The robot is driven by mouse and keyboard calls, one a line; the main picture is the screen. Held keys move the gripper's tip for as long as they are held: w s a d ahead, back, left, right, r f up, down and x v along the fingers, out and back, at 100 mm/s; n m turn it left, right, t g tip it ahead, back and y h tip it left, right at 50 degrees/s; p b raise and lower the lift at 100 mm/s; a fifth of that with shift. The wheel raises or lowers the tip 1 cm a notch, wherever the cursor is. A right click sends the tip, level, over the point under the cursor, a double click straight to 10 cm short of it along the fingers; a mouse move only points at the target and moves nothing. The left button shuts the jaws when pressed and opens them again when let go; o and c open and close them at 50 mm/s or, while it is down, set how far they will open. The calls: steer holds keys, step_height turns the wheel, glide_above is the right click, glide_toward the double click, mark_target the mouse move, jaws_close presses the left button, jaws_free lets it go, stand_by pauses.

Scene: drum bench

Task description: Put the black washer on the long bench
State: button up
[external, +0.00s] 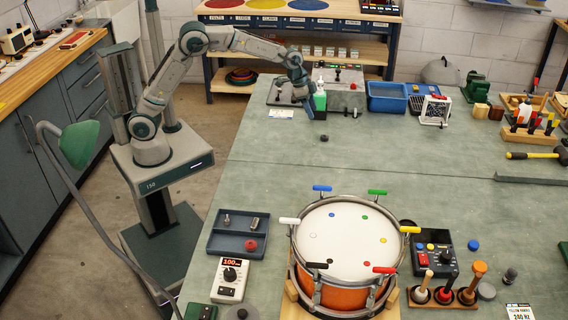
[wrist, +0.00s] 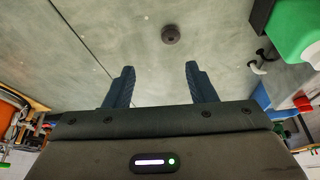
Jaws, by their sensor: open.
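A small round black washer (external: 324,138) lies flat on the grey-green top of the large bench (external: 270,165), toward its far left part. The washer also shows in the wrist view (wrist: 171,34), ahead of my fingertips and near the top middle. My gripper (external: 309,112) is open and empty above the bench, a little beyond and left of the washer, apart from it. In the wrist view, both dark fingers (wrist: 158,76) are spread with bare bench top between them. A long wood-topped counter (external: 40,75) stands along the left wall; I cannot tell which surface is called the long bench.
A green bottle (external: 320,97) stands close beside my gripper. A blue bin (external: 387,97) is at the back. The drum (external: 345,240) with coloured handles stands in front, near a grey tray (external: 238,233). The bench middle is mostly clear.

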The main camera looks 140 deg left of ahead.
steer(key=w+d+r+m+h, duration=0.1)
steer(key=w+d+r, duration=0.1)
steer(key=d, duration=0.8)
steer(key=w+d+r+m, duration=0.1)
steer(key=w+d+r, duration=0.15)
steer(key=d, duration=0.65)
steer(key=w+d+r+m+h, duration=0.1)
steer(key=w+d+r, duration=0.1)
steer(key=d, duration=0.8)
steer(key=s+d+f+m, duration=0.1)
steer(key=s+d+m, duration=0.1)
steer(key=s+d, duration=0.5)
steer(key=s+d+f+m, duration=0.2)
steer(key=s+d, duration=0.6)
steer(key=d, duration=1)
steer(key=shift+m+g+h, duration=0.3)
steer(key=shift+m+g, duration=0.1)
